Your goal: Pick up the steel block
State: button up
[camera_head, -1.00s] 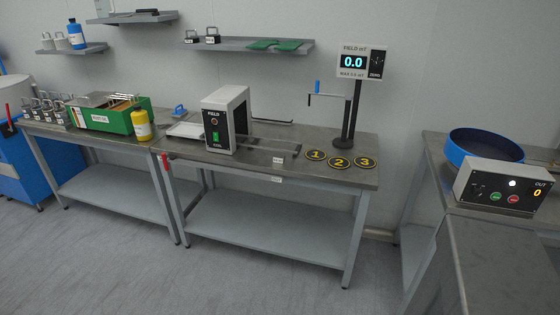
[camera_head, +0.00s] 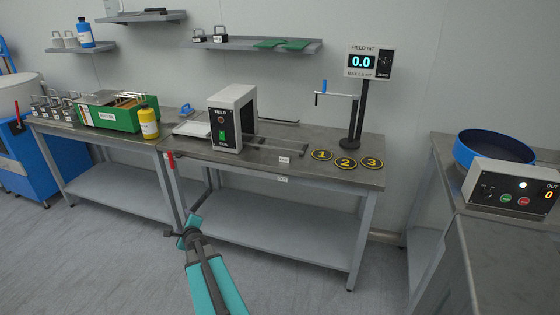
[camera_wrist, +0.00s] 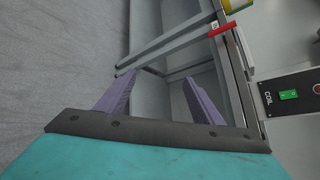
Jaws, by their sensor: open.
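No block is plainly marked as steel. A small pale block-like piece with a label (camera_head: 284,160) lies on the middle bench in the head view, left of the numbered discs; its writing is too small to read. Several metal blocks with handles (camera_head: 58,108) stand at the far left of the left bench. My gripper (camera_head: 186,234) is low in front of the middle bench, below its top and apart from all blocks. In the wrist view my gripper (camera_wrist: 160,80) is open, with nothing between its purple fingers.
The middle bench (camera_head: 330,177) carries a COIL box (camera_head: 223,125), a stand with a field display (camera_head: 370,62) and discs 1, 2 and 3. A green box (camera_head: 110,118) and yellow bottle (camera_head: 149,123) stand left. A blue round bowl (camera_head: 495,150) stands right.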

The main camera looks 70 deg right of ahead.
jog(key=s+d+r+m+g+h, duration=0.1)
jog(key=s+d+r+m+h, duration=0.3)
jog(key=d, duration=0.4)
jog(key=s+d+r+m+g+h, duration=0.1)
jog(key=s+d+r+m+g, duration=0.1)
jog(key=s+d+r+m, duration=0.35)
jog(key=s+d+r+m+g+h, duration=0.1)
jog(key=s+d+r+m+g, duration=0.2)
jog(key=s, duration=0.6)
jog(key=s+d+r+m+g+h, duration=0.2)
jog(key=s+d+r+m+g, duration=0.1)
jog(key=s+d+m, duration=0.4)
jog(key=s+d+b, duration=0.1)
jog(key=s+d, duration=0.1)
jog(key=d, duration=0.1)
jog(key=shift+s+d+g, duration=0.2)
jog(key=shift+s+g, duration=0.1)
jog(key=shift+g, duration=0.1)
jog(key=shift+m, duration=0.25)
jog(key=p, duration=0.1)
send_near(284, 158)
jog(key=shift+d, duration=1.65)
jog(key=shift+w+d+f, duration=0.15)
jog(key=shift+d+f, duration=0.2)
jog(key=shift+d, duration=0.3)
jog(key=shift+d, duration=0.15)
